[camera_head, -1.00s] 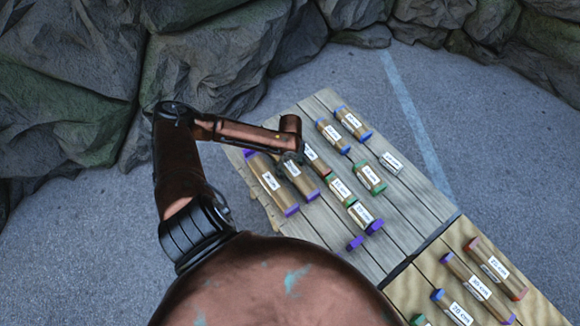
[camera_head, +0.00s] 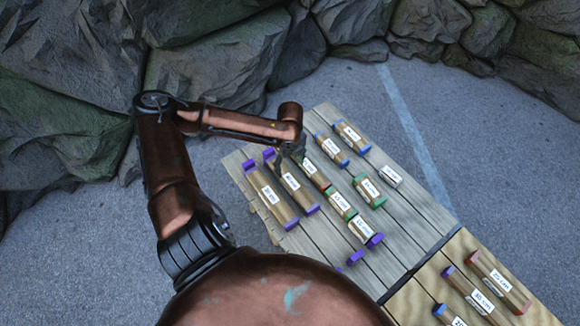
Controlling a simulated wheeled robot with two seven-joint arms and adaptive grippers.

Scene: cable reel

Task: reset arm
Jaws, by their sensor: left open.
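My left arm reaches in from the left, and its gripper (camera_head: 291,154) points down over the far part of a grey plank table (camera_head: 318,240). The gripper is small, dark and partly hidden by my wrist. I see nothing held in it. Labelled wooden blocks with coloured ends lie below and around it. Two long purple-ended blocks, the outer one (camera_head: 268,195) and the inner one (camera_head: 291,182), lie to the left of and just below the gripper. A block with a reddish-brown end (camera_head: 318,175) lies just right of it. I cannot tell whether the fingers touch any block. My right gripper is out of view.
A lighter plank table (camera_head: 415,300) adjoins at lower right with more blocks. Grey rocks (camera_head: 220,70) ring the back. Bare pavement (camera_head: 470,150) is open on the right.

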